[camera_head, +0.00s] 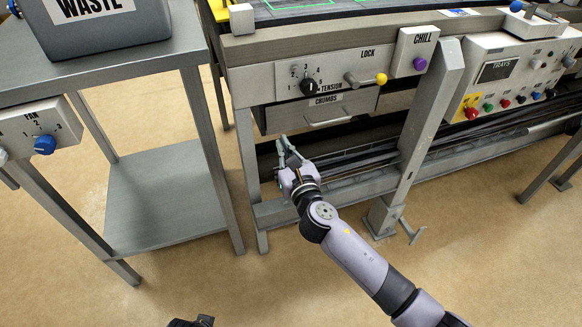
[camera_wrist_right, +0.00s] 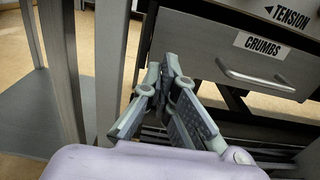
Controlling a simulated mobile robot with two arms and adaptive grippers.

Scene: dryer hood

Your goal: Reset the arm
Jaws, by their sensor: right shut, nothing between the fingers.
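My right arm reaches in from the lower right in the head view. Its gripper (camera_head: 286,142) is in front of the machine frame, just below and left of the crumbs drawer (camera_head: 322,112). In the right wrist view the gripper's fingers (camera_wrist_right: 163,72) are brought together at the tips, with nothing seen between them. The drawer's handle (camera_wrist_right: 256,79) is to the right of the fingers, apart from them. The drawer looks shut. My left gripper cannot be made out; only a small dark part shows at the bottom edge of the head view.
A metal table with a waste bin (camera_head: 100,22) and a fan dial (camera_head: 44,144) stands at left. Above the drawer are a tension knob (camera_head: 309,87) and a yellow-tipped lock lever (camera_head: 380,79). A slanted metal post (camera_head: 430,105) rises right of my gripper. Open floor lies in front.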

